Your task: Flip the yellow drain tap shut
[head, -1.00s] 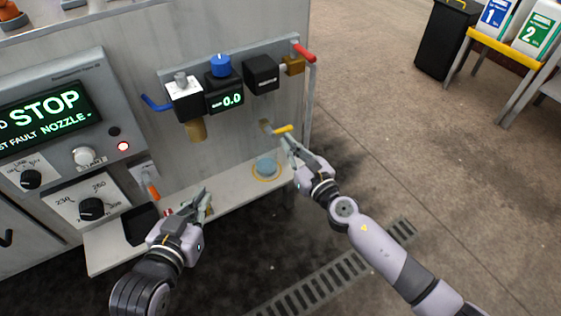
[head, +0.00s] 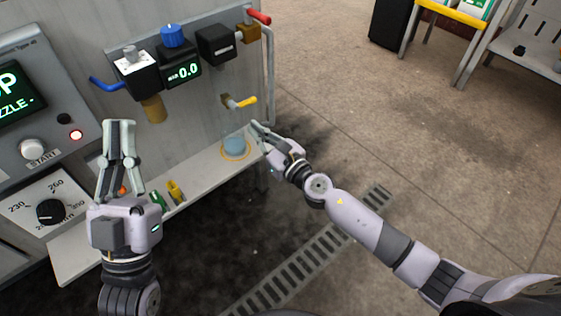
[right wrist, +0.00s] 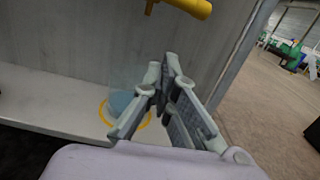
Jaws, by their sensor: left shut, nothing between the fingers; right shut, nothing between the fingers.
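The yellow drain tap (head: 246,102) sticks out from the grey panel, its yellow handle pointing to the right and slightly up from a brass body (head: 228,101). In the right wrist view the yellow handle (right wrist: 190,7) shows at the top edge, beyond and above the fingers. My right gripper (head: 254,126) is shut and empty, just below the handle and apart from it; its fingers (right wrist: 170,62) fill the middle of the wrist view. My left gripper (head: 120,128) is shut and empty, raised in front of the panel at the left.
A pale blue round cup (head: 234,145) stands in a yellow ring on the white ledge (head: 205,163) below the tap. A blue lever (head: 106,84), a red lever (head: 258,16) and a grey pipe (head: 270,75) are nearby. Open floor lies right.

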